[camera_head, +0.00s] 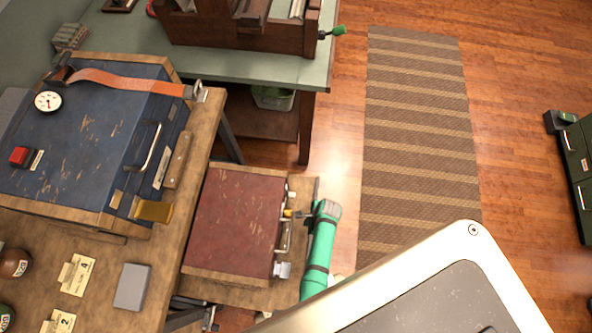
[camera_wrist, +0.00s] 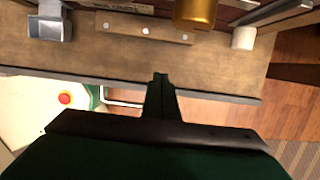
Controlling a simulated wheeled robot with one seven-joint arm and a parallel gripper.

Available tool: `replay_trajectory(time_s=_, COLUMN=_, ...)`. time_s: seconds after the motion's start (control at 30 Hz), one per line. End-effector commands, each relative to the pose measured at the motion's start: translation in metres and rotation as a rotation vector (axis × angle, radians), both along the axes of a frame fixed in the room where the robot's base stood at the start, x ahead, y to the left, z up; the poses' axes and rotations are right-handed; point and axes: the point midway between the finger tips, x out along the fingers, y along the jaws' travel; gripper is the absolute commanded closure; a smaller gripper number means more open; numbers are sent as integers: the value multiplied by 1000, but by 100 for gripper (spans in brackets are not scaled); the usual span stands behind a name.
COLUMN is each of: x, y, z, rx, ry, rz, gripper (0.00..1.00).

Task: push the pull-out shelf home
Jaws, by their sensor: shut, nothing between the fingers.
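The pull-out shelf (camera_head: 232,286) is a wooden board at the right side of the workbench, below its top. It sticks out to the right and bears a dark red case with metal fittings. In the wrist view the board (camera_wrist: 95,58) spans the upper part, with a thin grey front edge (camera_wrist: 215,95). My gripper (camera_wrist: 160,78) is shut and empty, its tips overlapping that front edge near its middle. I cannot tell whether they touch it. In the head view my green arm stands at the shelf's right end and its fingers are hard to make out.
The dark red case (camera_head: 235,222) lies on the shelf. A blue case (camera_head: 85,135) sits on the workbench (camera_head: 105,270) to the left. A green-topped table (camera_head: 270,72) stands behind. A striped rug (camera_head: 415,130) lies on the open floor right of my arm.

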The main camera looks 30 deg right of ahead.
Motion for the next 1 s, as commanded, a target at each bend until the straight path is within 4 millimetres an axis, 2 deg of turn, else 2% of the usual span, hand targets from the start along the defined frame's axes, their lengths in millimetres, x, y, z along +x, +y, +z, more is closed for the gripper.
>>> replay_trajectory(time_s=0.1, x=3, y=4, z=-18, rx=1, ry=2, rz=0, gripper=100)
replay_trajectory(time_s=0.3, x=9, y=12, z=-42, rx=0, ry=-1, rz=3, gripper=100)
replay_trajectory(time_s=0.4, x=17, y=26, z=-41, rx=-1, ry=-1, rz=6, gripper=100)
replay_trajectory(time_s=0.6, x=26, y=39, z=-41, rx=-1, ry=-1, rz=2, gripper=100)
replay_trajectory(time_s=1.0, x=28, y=42, z=-40, rx=-1, ry=-1, rz=1, gripper=100)
